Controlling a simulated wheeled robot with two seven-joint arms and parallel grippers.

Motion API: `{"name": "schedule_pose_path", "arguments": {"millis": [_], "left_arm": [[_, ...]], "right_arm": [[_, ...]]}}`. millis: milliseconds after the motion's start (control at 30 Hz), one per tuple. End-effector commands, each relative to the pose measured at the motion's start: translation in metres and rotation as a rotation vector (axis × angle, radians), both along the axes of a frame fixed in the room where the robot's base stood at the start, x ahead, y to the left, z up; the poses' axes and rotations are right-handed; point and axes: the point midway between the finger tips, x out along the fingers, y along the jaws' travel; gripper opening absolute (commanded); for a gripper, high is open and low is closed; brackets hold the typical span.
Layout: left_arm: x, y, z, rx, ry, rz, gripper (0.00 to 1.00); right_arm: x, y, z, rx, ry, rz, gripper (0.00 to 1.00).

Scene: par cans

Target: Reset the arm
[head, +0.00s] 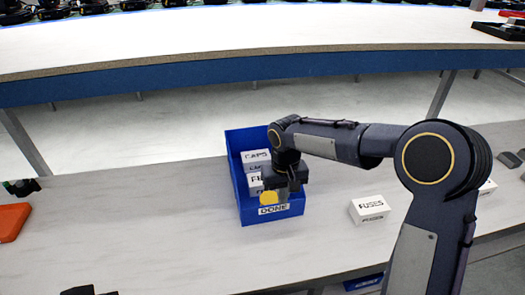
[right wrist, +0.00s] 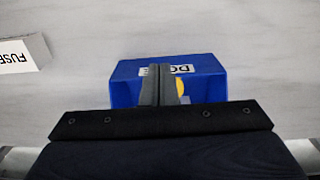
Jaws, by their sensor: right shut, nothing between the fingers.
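My right gripper (head: 283,197) hangs over the front part of a blue bin (head: 234,160) labelled DONE. In the right wrist view its fingers (right wrist: 160,85) are together with nothing between them, in front of the bin (right wrist: 124,70). The bin holds a white box marked CAPS (head: 256,157) and another white box (head: 254,183) whose label is partly hidden by my gripper. A yellow item (head: 268,198) shows beside the fingers near the front wall. My left gripper's fingers do not show.
A white FUSES box (head: 369,209) stands on the table right of the bin; it also shows in the right wrist view (right wrist: 22,54). An orange object (head: 12,221) lies at the left edge. A blue-edged bench (head: 200,77) runs behind.

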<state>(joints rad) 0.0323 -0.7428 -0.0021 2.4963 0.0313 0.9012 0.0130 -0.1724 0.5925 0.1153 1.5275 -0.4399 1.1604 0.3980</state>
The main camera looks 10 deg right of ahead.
Motion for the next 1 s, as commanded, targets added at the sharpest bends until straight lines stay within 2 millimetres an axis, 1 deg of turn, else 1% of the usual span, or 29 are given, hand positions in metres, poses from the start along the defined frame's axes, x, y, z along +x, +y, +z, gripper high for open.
{"name": "schedule_pose_path", "arguments": {"millis": [67,133,167,267,367,400,467,500,567,600,700,800,900,1000], "left_arm": [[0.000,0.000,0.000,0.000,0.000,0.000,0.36],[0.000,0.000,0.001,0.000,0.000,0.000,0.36],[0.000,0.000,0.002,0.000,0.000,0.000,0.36],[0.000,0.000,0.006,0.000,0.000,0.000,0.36],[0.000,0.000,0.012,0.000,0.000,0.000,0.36],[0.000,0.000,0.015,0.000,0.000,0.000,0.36],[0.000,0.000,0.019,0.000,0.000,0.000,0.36],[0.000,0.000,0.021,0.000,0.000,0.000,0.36],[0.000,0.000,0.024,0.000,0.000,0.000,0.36],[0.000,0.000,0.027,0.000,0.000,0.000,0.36],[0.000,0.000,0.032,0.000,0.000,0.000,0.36],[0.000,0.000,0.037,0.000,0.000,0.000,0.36],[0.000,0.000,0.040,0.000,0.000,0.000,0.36],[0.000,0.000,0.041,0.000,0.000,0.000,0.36]], "right_arm": [[0.000,0.000,0.001,0.000,-0.001,0.000,0.00],[-0.003,-0.004,0.006,0.006,-0.007,-0.004,0.00],[-0.006,-0.006,0.010,0.011,-0.011,-0.008,0.00],[-0.024,-0.022,0.034,0.040,-0.039,-0.024,0.00],[-0.057,-0.043,0.065,0.088,-0.084,-0.049,0.00],[-0.072,-0.052,0.076,0.112,-0.107,-0.061,0.00],[-0.098,-0.062,0.090,0.144,-0.139,-0.079,0.00],[-0.115,-0.068,0.098,0.167,-0.163,-0.092,0.00],[-0.140,-0.075,0.107,0.201,-0.202,-0.110,0.00],[-0.156,-0.078,0.112,0.223,-0.227,-0.124,0.00],[-0.196,-0.082,0.118,0.276,-0.295,-0.156,0.00],[-0.228,-0.080,0.117,0.321,-0.358,-0.183,0.00],[-0.249,-0.076,0.113,0.356,-0.408,-0.204,0.00],[-0.261,-0.072,0.109,0.377,-0.442,-0.215,0.00]]}}
